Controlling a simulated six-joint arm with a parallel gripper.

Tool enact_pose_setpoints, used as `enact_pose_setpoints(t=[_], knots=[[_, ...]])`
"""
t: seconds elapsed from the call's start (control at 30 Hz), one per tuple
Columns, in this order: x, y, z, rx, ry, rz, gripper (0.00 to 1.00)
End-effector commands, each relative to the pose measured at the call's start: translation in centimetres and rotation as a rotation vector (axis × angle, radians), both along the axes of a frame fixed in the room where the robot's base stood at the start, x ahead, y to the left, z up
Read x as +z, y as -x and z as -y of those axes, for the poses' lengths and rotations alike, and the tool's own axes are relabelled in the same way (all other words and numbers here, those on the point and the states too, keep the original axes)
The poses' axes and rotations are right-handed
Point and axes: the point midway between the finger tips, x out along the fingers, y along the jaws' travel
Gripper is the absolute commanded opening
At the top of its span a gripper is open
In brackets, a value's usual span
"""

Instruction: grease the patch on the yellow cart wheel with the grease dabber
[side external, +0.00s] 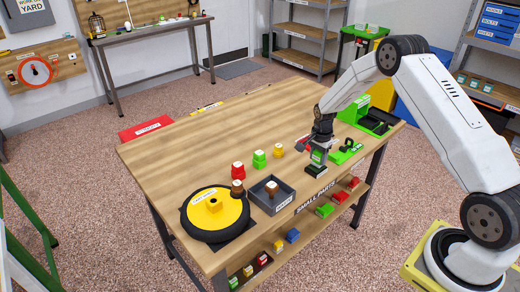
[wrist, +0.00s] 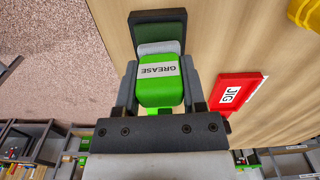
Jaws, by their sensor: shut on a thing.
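I cannot tell whether the pad touches the bench. The yellow cart wheel (side external: 228,208), with a black tyre, lies flat at the bench's front left, well apart from my gripper. I cannot make out a patch on it.
A grey tray (side external: 256,189) holding a brown-topped item sits right of the wheel. A brown-topped piece (side external: 237,187) stands beside the wheel. Red (side external: 238,170), green (side external: 259,159) and yellow (side external: 278,150) pieces stand behind. A red JIG block (wrist: 236,91) is close to my gripper.

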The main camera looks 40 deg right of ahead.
Motion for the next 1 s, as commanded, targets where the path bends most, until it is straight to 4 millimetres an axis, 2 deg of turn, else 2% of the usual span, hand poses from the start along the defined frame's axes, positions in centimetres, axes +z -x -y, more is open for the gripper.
enact_pose_setpoints(t=[1.0], knots=[[-0.67, -0.02, 0.01, 0.000, 0.000, 0.001, 0.05]])
